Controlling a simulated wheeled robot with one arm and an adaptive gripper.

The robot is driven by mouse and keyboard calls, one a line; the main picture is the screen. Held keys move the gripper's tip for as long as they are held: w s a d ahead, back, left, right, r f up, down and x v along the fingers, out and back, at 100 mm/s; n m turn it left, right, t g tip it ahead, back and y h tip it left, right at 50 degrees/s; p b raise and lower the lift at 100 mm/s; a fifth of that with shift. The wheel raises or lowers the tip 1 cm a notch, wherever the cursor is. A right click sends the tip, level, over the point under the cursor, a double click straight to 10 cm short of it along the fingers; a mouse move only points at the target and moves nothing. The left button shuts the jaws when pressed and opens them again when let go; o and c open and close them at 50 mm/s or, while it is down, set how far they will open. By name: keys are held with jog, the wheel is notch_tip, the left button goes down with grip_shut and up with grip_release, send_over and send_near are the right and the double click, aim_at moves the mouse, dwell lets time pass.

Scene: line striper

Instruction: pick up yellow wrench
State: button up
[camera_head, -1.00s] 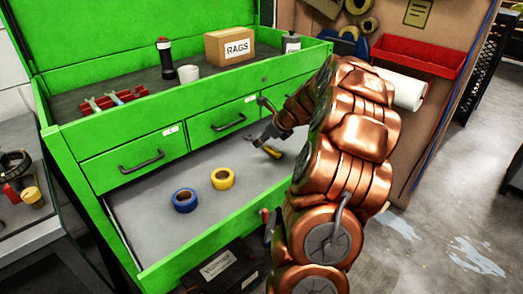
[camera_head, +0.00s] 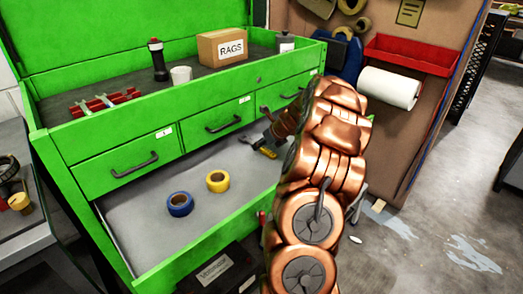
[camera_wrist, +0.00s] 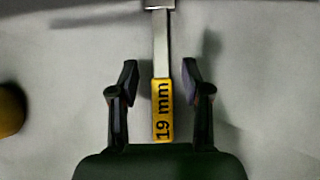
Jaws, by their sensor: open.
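The wrench has a yellow handle marked "19 mm" (camera_wrist: 163,110) and a grey metal shank; it lies on the grey drawer floor. In the wrist view my gripper (camera_wrist: 160,78) is open, with one finger on each side of the yellow handle and a gap on both sides. The wrench's head is cut off at the top of that view. In the head view the yellow handle (camera_head: 269,152) shows beside my gripper (camera_head: 256,146), partly hidden by my arm.
The wrench's drawer (camera_head: 140,215) is pulled out from the green tool chest (camera_head: 60,140). A blue tape roll (camera_head: 180,204) and a yellow tape roll (camera_head: 218,181) lie in it, left of my gripper. Closed drawers are above. A cardboard box marked RAGS (camera_head: 222,46) stands on top.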

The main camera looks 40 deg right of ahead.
jog(key=shift+x, duration=0.8)
jog(key=shift+d, duration=0.1)
jog(key=shift+c, duration=0.4)
grip_shut()
